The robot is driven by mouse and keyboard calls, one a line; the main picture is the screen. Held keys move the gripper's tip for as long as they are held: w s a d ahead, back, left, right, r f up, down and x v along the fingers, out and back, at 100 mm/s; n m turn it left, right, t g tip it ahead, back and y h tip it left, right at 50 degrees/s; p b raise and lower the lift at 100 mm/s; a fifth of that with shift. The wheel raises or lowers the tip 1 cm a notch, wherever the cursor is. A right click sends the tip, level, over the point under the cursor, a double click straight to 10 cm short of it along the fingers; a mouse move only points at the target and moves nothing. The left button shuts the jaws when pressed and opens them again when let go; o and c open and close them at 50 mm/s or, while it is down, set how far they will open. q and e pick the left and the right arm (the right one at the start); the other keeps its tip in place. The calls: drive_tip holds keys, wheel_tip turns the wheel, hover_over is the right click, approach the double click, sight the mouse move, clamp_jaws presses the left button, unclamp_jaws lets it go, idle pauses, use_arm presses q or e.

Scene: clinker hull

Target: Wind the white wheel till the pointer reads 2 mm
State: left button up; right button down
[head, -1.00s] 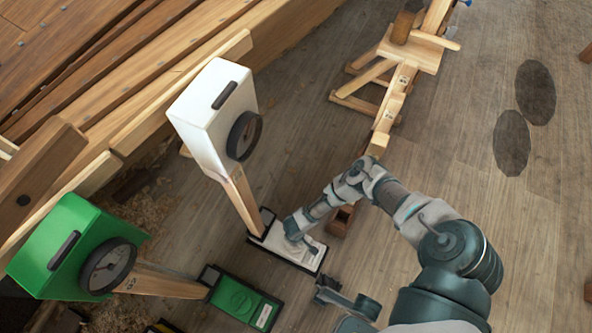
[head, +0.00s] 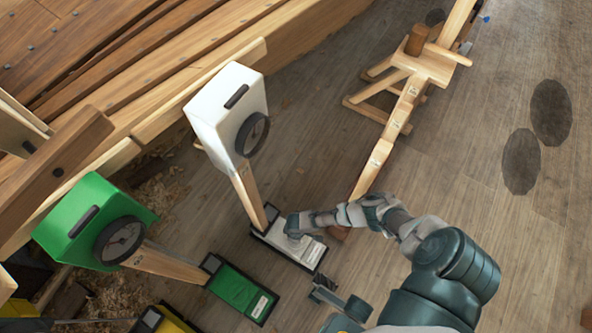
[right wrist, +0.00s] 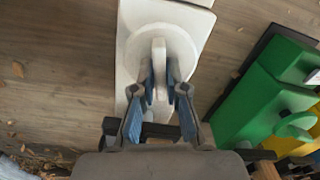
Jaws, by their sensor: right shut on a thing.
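The white gauge box (head: 225,108) stands on a wooden post (head: 248,195) at the hull's side. Its black-rimmed dial (head: 252,135) is seen at a slant, and I cannot read its pointer. The white base unit (head: 285,247) is at the foot of the post. In the right wrist view, the round white wheel (right wrist: 183,48) sits on it, with a raised white grip (right wrist: 159,62). My right gripper (right wrist: 160,88) is shut on this grip, a blue-lined finger on each side. In the head view, the gripper (head: 294,224) hides most of the wheel.
A green gauge box (head: 80,220) and green base unit (head: 240,290) stand to the left of the white ones. A yellow unit (head: 172,320) is at the bottom edge. A wooden trestle (head: 425,65) stands beyond my right arm.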

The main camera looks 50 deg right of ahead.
drive_tip(key=shift+s+f+n, duration=0.1)
drive_tip(key=shift+s+n, duration=0.05)
drive_tip(key=shift+n, duration=0.25)
drive_tip(key=shift+d, duration=0.1)
drive_tip(key=c, duration=1.2)
unclamp_jaws()
drive_tip(key=shift+r, duration=0.2)
wheel_tip(320, 180, up, 12)
drive_tip(key=shift+f, duration=0.2)
